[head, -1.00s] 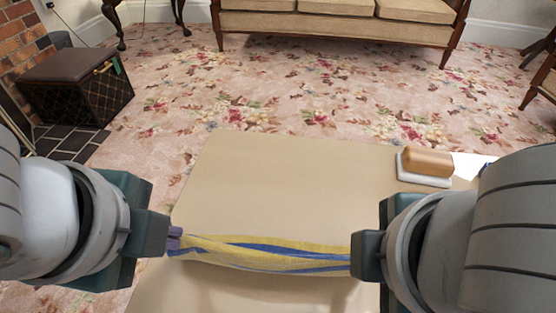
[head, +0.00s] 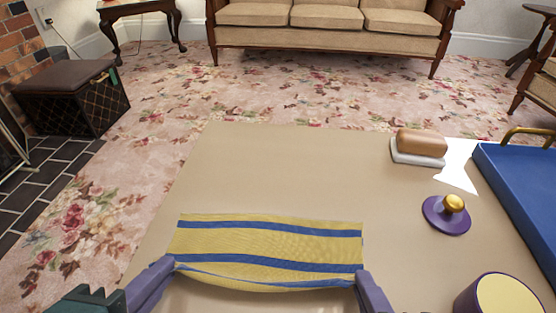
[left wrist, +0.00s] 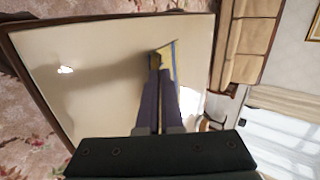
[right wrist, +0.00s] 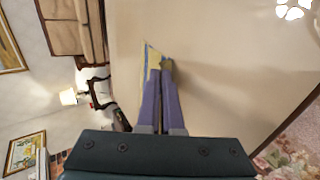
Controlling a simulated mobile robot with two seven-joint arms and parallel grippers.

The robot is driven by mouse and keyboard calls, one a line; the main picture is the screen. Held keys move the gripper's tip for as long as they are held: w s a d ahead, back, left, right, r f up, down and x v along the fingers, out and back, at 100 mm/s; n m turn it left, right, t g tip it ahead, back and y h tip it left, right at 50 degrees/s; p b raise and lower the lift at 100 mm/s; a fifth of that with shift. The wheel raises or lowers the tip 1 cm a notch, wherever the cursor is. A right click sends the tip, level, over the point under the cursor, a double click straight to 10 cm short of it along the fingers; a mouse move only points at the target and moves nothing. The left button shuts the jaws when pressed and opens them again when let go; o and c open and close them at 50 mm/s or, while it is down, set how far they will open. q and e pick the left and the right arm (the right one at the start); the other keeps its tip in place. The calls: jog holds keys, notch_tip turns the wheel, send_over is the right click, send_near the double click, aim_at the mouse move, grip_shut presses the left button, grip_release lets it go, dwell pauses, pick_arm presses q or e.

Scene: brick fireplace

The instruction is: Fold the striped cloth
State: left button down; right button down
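The striped cloth (head: 270,238), yellow with blue stripes, is at the near part of the beige table (head: 290,165) in the head view. Its far part looks spread out, and its near edge sags between my two grippers. My left gripper (head: 170,263) is shut on the near left corner, and my right gripper (head: 361,276) is shut on the near right corner. Closed purple fingers meet the cloth in the left wrist view (left wrist: 170,58) and in the right wrist view (right wrist: 151,62). Whether the cloth's underside touches the table throughout is hidden.
A brown block on a white dish (head: 418,158) stands at the back right. A purple lid with a gold knob (head: 447,214), a purple round container (head: 500,295) and a blue tray (head: 530,190) are on the right. The table beyond the cloth is clear.

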pick_arm(q)
jog(key=c, duration=0.7)
grip_release()
jog(key=shift+r, duration=0.1)
pick_arm(e)
jog(key=c, duration=0.7)
grip_release()
pick_arm(q)
jog(key=s+r, duration=0.2)
jog(key=r, duration=0.1)
jog(key=s+r, duration=0.2)
jog(key=r, duration=0.1)
jog(key=s+r, duration=0.2)
jog(key=shift+r, duration=0.4)
pick_arm(e)
jog(key=s+r, duration=0.2)
jog(key=r, duration=0.1)
jog(key=s+r, duration=0.2)
jog(key=r, duration=0.1)
jog(key=s+r, duration=0.2)
jog(key=r, duration=0.1)
